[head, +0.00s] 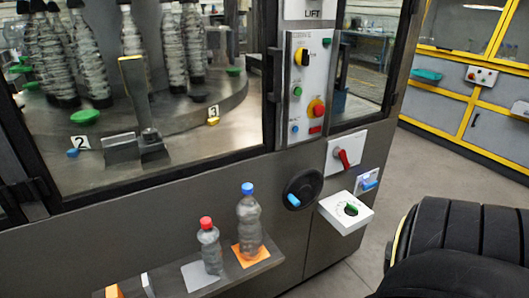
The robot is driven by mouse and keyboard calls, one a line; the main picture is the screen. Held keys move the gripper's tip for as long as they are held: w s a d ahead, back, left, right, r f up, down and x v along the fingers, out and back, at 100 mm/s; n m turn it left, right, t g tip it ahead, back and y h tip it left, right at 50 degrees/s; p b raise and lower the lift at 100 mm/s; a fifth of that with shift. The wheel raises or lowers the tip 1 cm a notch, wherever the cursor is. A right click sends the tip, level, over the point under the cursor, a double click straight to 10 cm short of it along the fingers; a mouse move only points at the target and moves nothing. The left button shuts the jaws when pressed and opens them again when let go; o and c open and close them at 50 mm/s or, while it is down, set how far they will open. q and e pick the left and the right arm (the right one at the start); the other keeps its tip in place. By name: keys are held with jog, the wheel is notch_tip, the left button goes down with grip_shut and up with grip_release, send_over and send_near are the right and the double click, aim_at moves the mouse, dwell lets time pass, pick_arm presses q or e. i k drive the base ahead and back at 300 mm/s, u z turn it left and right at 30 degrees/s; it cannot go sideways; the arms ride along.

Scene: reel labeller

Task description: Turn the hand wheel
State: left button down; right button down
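The hand wheel (301,178) is a black disc on the grey front panel of the machine, right of the middle in the head view. A blue handle (294,200) sticks out from its lower left part. Nothing touches the wheel. Neither of my grippers shows in this view, so their fingers cannot be seen.
Right of the wheel are a red lever (343,158), a blue switch (369,184) and a jutting white box (345,222) with a green knob. Left, a bottle with a blue cap (249,222) and one with a red cap (209,248) stand on a shelf (178,270).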

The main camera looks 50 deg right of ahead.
aim_at(305, 186)
jog(key=z, duration=0.6)
jog(key=i, duration=0.9)
jog(key=z, duration=0.9)
